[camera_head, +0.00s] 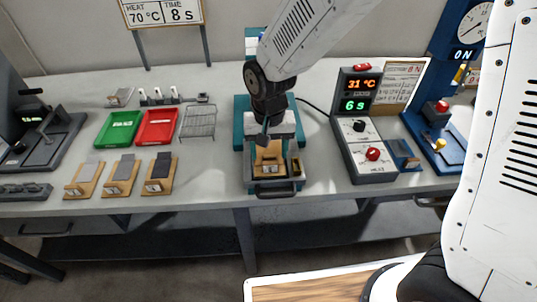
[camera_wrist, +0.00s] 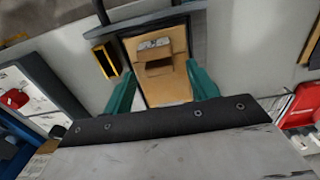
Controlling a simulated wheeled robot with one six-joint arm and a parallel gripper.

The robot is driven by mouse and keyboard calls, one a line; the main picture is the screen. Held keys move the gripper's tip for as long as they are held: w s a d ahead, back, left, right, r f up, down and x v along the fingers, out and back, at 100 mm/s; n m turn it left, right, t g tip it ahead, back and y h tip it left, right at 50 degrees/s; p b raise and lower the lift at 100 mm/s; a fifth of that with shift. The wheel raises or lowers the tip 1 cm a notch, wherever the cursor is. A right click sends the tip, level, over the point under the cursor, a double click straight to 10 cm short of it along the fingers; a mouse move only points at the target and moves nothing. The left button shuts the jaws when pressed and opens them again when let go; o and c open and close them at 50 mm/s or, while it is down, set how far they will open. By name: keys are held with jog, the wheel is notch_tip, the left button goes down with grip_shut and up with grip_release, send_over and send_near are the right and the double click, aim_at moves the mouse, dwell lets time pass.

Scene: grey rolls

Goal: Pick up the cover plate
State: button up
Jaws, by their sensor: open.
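A tan piece (camera_head: 269,155) lies in the dark-edged tray (camera_head: 275,190) of the teal and white machine. I cannot tell for sure whether this is the cover plate. My gripper (camera_wrist: 159,68) is open, its two teal fingers apart on either side of the tan piece, with no visible hold on it. In the head view my gripper (camera_head: 266,138) is over the tray, partly hidden by its own wrist.
Three small wooden stands (camera_head: 121,178) with grey plates stand left. Behind them are a green tray (camera_head: 118,129), a red tray (camera_head: 157,127) and a wire rack (camera_head: 198,123). A control box (camera_head: 366,150) with displays stands right. A yellow-edged block (camera_wrist: 104,61) sits beside the tray.

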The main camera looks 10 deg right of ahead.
jog(key=shift+f, duration=0.8)
jog(key=c, duration=1.1)
jog(key=shift+o, duration=0.2)
jog(key=shift+r, duration=0.1)
